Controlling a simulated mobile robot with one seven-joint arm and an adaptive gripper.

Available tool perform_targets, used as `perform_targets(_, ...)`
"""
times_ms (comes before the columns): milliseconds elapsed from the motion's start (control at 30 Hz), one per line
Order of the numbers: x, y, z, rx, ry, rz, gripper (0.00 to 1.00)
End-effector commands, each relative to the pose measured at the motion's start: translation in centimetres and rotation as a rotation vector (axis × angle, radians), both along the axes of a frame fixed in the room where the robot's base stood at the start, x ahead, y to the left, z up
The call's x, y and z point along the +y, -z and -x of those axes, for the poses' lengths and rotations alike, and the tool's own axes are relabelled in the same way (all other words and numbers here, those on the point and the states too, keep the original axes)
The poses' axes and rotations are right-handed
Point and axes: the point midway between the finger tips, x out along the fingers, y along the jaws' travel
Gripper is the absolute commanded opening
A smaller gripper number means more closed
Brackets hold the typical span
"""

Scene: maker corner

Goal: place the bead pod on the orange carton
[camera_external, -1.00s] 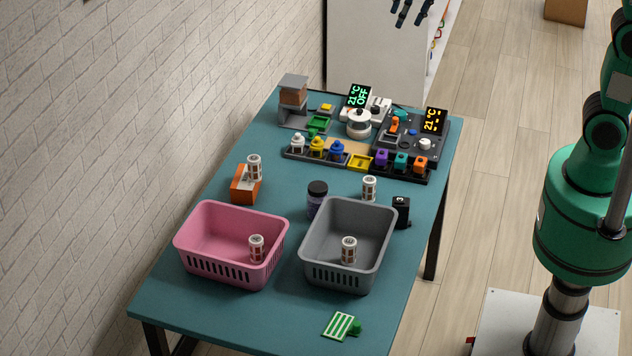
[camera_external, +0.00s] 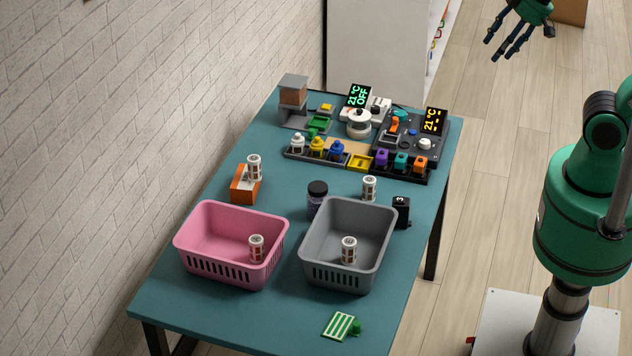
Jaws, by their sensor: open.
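Several look-alike white pods with brown-red windows are in view, and I cannot tell them apart by type. One pod (camera_external: 254,167) stands upright on the orange carton (camera_external: 240,190), at the left edge of the table. One pod (camera_external: 256,248) is in the pink basket and another pod (camera_external: 349,250) is in the grey basket. One more pod (camera_external: 369,188) stands on the table behind the grey basket. My gripper (camera_external: 502,44) is open and empty at the top right, far from the pods and off the table's side.
The pink basket (camera_external: 203,255) and grey basket (camera_external: 322,215) stand side by side. A dark-lidded jar (camera_external: 317,200) and a black block (camera_external: 401,212) stand near the grey basket. Devices and small coloured items fill the table's far end. A green striped item (camera_external: 340,325) lies in front.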

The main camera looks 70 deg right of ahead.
Motion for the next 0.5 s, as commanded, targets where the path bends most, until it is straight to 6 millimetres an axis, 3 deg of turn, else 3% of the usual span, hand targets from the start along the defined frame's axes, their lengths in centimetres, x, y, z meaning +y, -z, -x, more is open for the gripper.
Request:
perform_targets(200,0.0,1.2,2.0,-0.015,-0.007,0.004,0.48)
perform_targets(500,0.0,1.4,2.2,-0.016,-0.008,0.004,0.48)
